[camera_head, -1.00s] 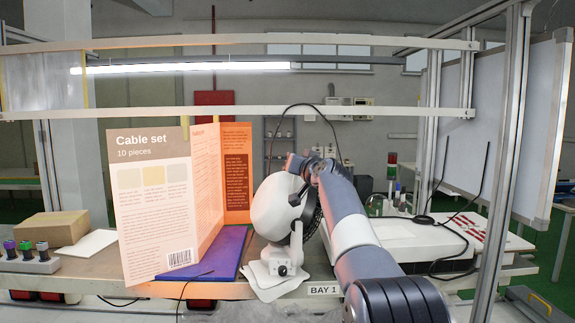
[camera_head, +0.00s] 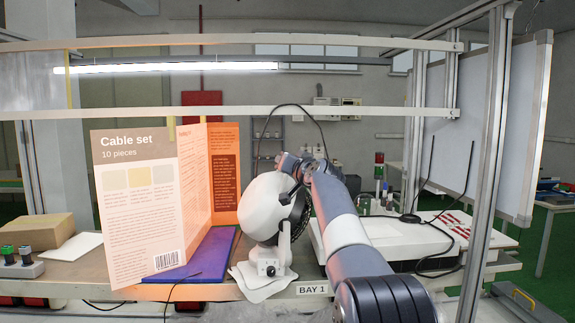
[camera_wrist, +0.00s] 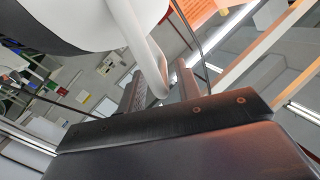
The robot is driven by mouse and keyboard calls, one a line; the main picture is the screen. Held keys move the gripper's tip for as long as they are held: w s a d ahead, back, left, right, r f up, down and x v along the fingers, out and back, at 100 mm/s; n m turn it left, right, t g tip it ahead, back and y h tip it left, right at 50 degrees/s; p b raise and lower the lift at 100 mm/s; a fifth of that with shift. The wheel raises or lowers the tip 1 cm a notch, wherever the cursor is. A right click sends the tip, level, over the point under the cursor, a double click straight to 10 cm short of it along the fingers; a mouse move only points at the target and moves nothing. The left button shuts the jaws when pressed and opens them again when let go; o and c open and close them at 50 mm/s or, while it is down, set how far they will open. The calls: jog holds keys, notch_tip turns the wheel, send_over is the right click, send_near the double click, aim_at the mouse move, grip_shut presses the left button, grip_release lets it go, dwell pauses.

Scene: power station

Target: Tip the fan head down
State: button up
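A white desk fan stands on the bench in the head view. Its rounded head (camera_head: 267,207) sits upright on a short stand with a white base plate (camera_head: 262,281), and the dark grille faces right. My gripper (camera_head: 284,165) is at the upper right of the fan head, and its fingertips are hard to make out there. In the wrist view, its two dark fingers (camera_wrist: 158,88) are apart, with the end of a white curved bar (camera_wrist: 150,55) between them. Narrow gaps seem to show beside the bar. The white head (camera_wrist: 60,22) fills the upper left of that view.
A tall folded "Cable set" card (camera_head: 140,200) and a purple folder (camera_head: 200,256) are left of the fan. A white flat-topped unit (camera_head: 400,240) with a black cable is to the right, partly behind my arm. Metal rails cross above.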

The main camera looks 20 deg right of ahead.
jog(key=s+d+b, duration=0.1)
jog(key=s+b, duration=0.5)
jog(key=s, duration=0.4)
jog(key=shift+s, duration=0.4)
jog(key=shift+d, duration=0.1)
jog(key=w+p, duration=0.1)
jog(key=w, duration=0.2)
jog(key=w+p, duration=0.2)
jog(key=w, duration=0.1)
jog(key=w+a+p, duration=0.1)
jog(key=w+p, duration=0.1)
jog(key=w, duration=0.1)
jog(key=shift+w+r, duration=0.15)
jog(key=shift+w, duration=0.15)
jog(key=shift+w+a+p, duration=0.2)
jog(key=shift+w+p, duration=0.3)
jog(key=shift+w, duration=0.15)
